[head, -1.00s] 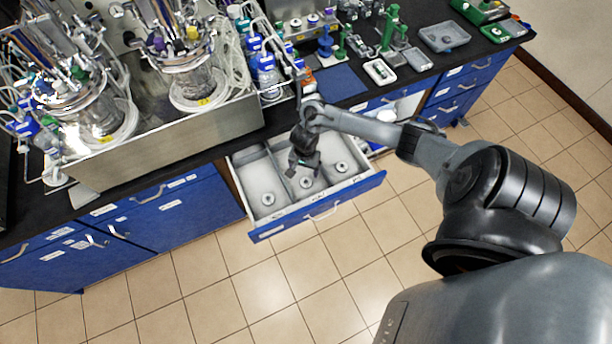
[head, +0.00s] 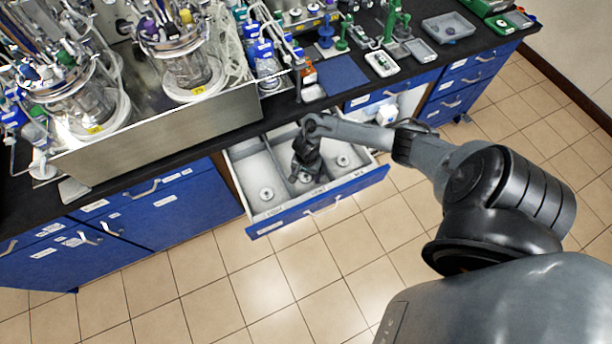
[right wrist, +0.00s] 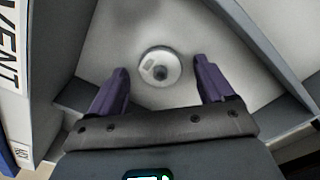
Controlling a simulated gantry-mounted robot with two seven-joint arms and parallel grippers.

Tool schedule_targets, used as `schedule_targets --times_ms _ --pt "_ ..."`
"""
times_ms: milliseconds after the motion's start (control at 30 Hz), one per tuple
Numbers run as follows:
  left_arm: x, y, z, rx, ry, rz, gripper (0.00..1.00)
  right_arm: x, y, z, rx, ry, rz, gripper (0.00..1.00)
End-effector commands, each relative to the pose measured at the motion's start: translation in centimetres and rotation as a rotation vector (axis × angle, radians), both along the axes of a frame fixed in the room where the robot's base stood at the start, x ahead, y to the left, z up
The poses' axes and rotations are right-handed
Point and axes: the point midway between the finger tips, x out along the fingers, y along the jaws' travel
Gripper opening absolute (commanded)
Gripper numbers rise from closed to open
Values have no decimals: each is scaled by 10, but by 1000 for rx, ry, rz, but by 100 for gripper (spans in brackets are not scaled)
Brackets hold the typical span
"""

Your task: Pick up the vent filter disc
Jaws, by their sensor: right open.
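The vent filter disc (right wrist: 160,67) is a small round white disc with a dark centre, lying on the floor of a drawer compartment in the right wrist view. My right gripper (right wrist: 160,75) is open, with one dark purple finger on each side of the disc's near edge and no visible contact. In the head view my right gripper (head: 306,174) reaches down into the middle compartment of the open drawer (head: 318,204) and mostly hides the disc there. A label reading VENT (right wrist: 8,50) is on the drawer edge. My left gripper is not in view.
Similar discs lie in the left compartment (head: 266,193) and the right compartment (head: 343,161). Grey dividers (right wrist: 275,115) stand close around the gripper. The black counter (head: 230,140) with the bioreactors (head: 190,70) is behind the drawer.

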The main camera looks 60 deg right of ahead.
Motion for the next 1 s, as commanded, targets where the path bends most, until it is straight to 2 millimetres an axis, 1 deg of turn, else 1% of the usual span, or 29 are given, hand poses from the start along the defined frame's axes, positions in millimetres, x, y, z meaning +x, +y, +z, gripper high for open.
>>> schedule_targets --times_ms 67,267,300,367,500,667,1000 --pt "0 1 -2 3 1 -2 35 1 0 -3 -1 -1 0 81" --pt "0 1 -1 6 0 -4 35 0 0 -3 -1 -1 1 81" --pt "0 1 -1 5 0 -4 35 0 0 -3 -1 -1 1 78" --pt "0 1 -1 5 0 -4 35 0 0 -3 -1 -1 1 69" --pt "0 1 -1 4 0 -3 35 0 0 -3 -1 -1 1 47" --pt "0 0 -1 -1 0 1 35 0 0 -3 -1 -1 1 23" --pt "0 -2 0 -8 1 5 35 0 0 0 -1 -1 1 22"
